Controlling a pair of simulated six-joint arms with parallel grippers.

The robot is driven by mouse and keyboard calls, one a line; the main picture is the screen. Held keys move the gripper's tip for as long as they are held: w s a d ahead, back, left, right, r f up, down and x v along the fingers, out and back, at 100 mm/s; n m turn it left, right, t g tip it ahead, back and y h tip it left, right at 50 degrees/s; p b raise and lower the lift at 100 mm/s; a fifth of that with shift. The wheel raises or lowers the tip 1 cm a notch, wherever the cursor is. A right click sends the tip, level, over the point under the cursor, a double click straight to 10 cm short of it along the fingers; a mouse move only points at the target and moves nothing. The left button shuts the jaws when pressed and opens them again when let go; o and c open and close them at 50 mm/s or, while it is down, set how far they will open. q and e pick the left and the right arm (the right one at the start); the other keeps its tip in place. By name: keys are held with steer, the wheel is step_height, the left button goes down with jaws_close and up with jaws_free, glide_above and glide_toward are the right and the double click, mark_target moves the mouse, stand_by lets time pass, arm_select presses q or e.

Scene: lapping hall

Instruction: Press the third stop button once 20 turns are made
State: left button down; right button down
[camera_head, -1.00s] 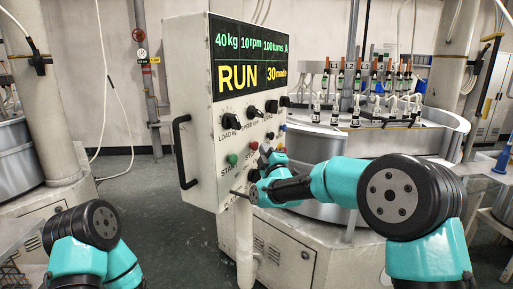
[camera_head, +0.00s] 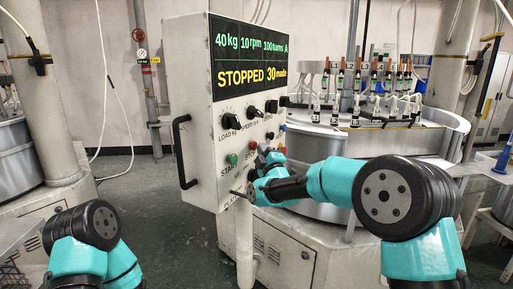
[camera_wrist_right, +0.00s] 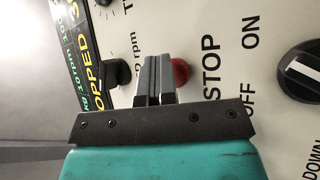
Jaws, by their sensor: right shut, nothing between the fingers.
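The control box (camera_head: 198,95) stands upright, its lit display (camera_head: 250,62) reading "STOPPED" and "30 made" under "40kg 10rpm 100turns A". The red stop button (camera_head: 253,146) is on its face, right of the green start button (camera_head: 232,159). In the right wrist view the red button (camera_wrist_right: 181,72) is beside the word STOP, partly hidden behind my fingers. My right gripper (camera_head: 263,153) is shut and empty, its fingers (camera_wrist_right: 155,68) close in front of the button; I cannot tell whether they touch it. My left gripper is out of view.
Black knobs (camera_head: 250,112) line the box face above the buttons, and a black handle (camera_head: 178,150) is on its left side. Behind stands a round grey machine (camera_head: 440,140) with several labelled bottles. A pillar (camera_head: 48,90) rises at the left.

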stand_by(0.4)
steer(key=shift+s+d, duration=0.45)
steer(key=shift+d, duration=0.3)
steer(key=shift+s+d, duration=0.4)
steer(key=shift+d, duration=0.3)
steer(key=shift+s+d, duration=0.45)
steer(key=shift+d, duration=0.3)
steer(key=shift+s+d, duration=0.4)
steer(key=shift+d, duration=0.3)
steer(key=shift+f, duration=0.1)
